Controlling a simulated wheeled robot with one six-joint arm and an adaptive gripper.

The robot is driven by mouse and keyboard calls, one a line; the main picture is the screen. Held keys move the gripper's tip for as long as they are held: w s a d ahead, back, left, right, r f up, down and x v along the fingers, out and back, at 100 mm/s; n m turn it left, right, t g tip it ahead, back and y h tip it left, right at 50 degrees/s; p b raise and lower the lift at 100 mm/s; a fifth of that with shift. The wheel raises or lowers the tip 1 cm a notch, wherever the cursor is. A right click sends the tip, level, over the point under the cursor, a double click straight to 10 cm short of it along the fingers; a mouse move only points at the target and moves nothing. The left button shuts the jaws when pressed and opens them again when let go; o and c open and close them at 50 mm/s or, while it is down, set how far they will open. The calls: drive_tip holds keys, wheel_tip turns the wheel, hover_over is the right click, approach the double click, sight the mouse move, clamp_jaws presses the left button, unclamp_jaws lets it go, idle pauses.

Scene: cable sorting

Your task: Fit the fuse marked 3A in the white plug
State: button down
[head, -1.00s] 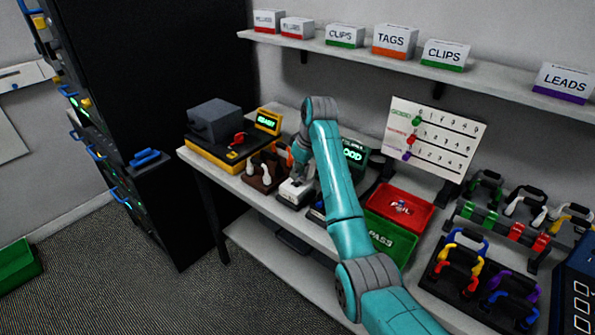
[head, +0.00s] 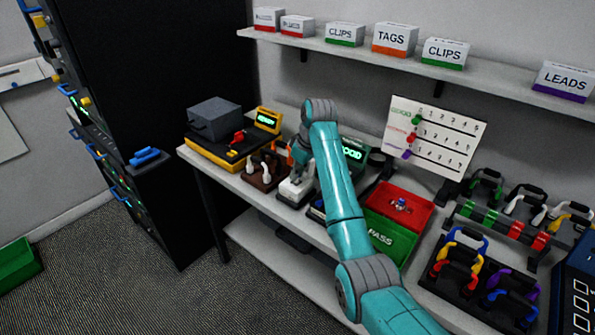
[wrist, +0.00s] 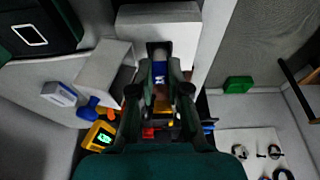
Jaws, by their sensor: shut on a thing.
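My gripper (wrist: 161,78) is shut on a small fuse (wrist: 160,69) with a pale end and a blue band. Its rating cannot be read. The white plug (wrist: 158,22) lies just beyond the fingertips in the wrist view, with a dark slot in its near edge. The fuse is in line with this slot; I cannot tell whether it touches the plug. In the head view my gripper (head: 299,168) is low over the white plug (head: 292,191) on the bench. The fingers and arm hide part of the plug, and the fuse cannot be made out there.
A dark stand with white-handled items (head: 262,173) is left of the plug. A yellow-based tester (head: 222,150) is further left. The red tray (head: 420,204) and green PASS tray (head: 393,240) are right of the arm. A green-lit display (head: 353,155) stands behind.

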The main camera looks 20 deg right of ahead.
drive_tip(key=shift+f, duration=0.45)
idle(1.0)
drive_tip(key=c, duration=0.6)
unclamp_jaws()
drive_tip(key=shift+d, duration=0.1)
drive_tip(key=shift+c, duration=0.2)
drive_tip(key=shift+r, duration=0.15)
drive_tip(key=shift+r, duration=0.15)
drive_tip(key=shift+c, duration=0.2)
drive_tip(key=shift+o, duration=0.9)
drive_tip(key=shift+r, duration=3.7)
